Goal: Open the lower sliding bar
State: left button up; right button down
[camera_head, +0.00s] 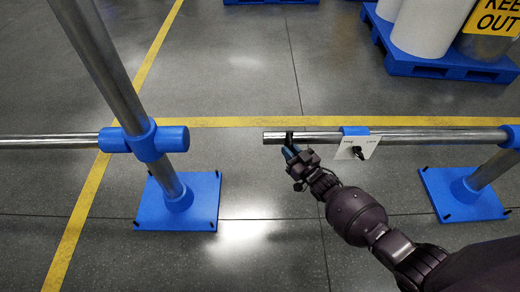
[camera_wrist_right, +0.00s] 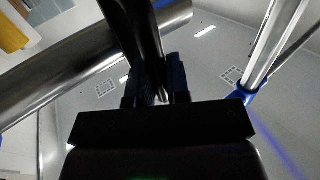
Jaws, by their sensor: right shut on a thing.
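The sliding bar (camera_head: 440,136) is a shiny metal tube running level from the right post leftward. Its free end lies right of the left post (camera_head: 105,70), with a clear gap between the bar end and the blue socket (camera_head: 172,139). My right gripper (camera_head: 290,150) is shut on a dark handle near the bar's free end. In the right wrist view the bar (camera_wrist_right: 75,60) crosses the upper left, and the dark handle (camera_wrist_right: 146,40) runs down between the gripper's fingers (camera_wrist_right: 155,92). My left gripper is not in view.
A white plate with a dark knob (camera_head: 358,150) hangs from a blue collar on the bar. Blue foot plates (camera_head: 205,190) hold the posts. A blue pallet with drums (camera_head: 455,66) and a yellow sign (camera_head: 498,18) stands at the upper right. Floor between the posts is clear.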

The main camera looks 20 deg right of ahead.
jog(key=s+d, duration=0.3)
jog(key=d, duration=0.6)
jog(key=shift+d, duration=0.1)
jog(key=c, duration=1.1)
grip_release()
jog(key=p+v, duration=0.2)
jog(key=v, duration=0.8)
jog(key=shift+s, duration=0.4)
